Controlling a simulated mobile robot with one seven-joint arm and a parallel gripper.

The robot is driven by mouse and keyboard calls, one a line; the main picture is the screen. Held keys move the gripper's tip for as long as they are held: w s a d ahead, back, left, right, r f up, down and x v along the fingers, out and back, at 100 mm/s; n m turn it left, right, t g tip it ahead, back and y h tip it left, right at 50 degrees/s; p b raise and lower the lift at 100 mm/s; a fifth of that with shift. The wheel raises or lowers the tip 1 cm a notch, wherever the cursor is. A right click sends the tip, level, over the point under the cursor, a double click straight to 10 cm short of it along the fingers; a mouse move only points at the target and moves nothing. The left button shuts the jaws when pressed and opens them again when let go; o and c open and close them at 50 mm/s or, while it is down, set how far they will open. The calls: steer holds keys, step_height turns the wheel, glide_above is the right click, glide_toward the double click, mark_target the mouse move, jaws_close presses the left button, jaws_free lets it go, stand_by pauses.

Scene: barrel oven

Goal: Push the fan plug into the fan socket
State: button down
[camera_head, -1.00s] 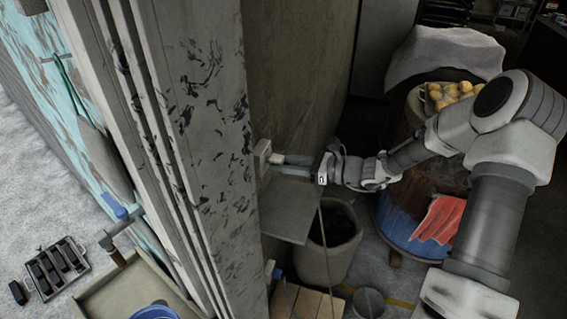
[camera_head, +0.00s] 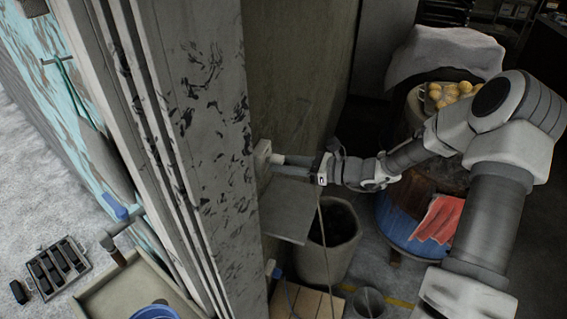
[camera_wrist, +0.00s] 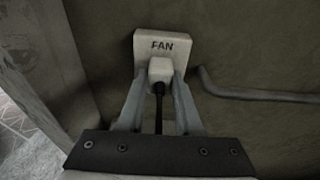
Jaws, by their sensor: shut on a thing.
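The fan socket (camera_wrist: 163,45) is a pale box marked FAN on the wall in the wrist view. It also shows edge-on in the head view (camera_head: 262,156). The fan plug (camera_wrist: 161,69) is a pale block with a black cord, directly against the lower face of the socket in the wrist view. My gripper (camera_wrist: 160,80) is shut on the plug, one finger on each side. In the head view my gripper (camera_head: 284,166) reaches left to the socket. The plug's pins are hidden, and I cannot tell how deep it sits.
A grey shelf (camera_head: 287,212) juts out below my gripper. A bin (camera_head: 330,250) stands beneath it. A barrel with a red cloth (camera_head: 437,218) and a tray of yellow rolls (camera_head: 452,94) stand at the right. A pipe (camera_wrist: 255,93) runs along the wall right of the socket.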

steer(key=shift+w+a, duration=0.2)
steer(key=shift+a, duration=0.3)
steer(key=c, duration=0.5)
jaws_free()
steer(key=v, duration=1.7)
steer(key=shift+d+p, duration=0.2)
steer(key=shift+p, duration=0.2)
steer(key=shift+s+a, duration=0.1)
steer(key=shift+s, duration=0.05)
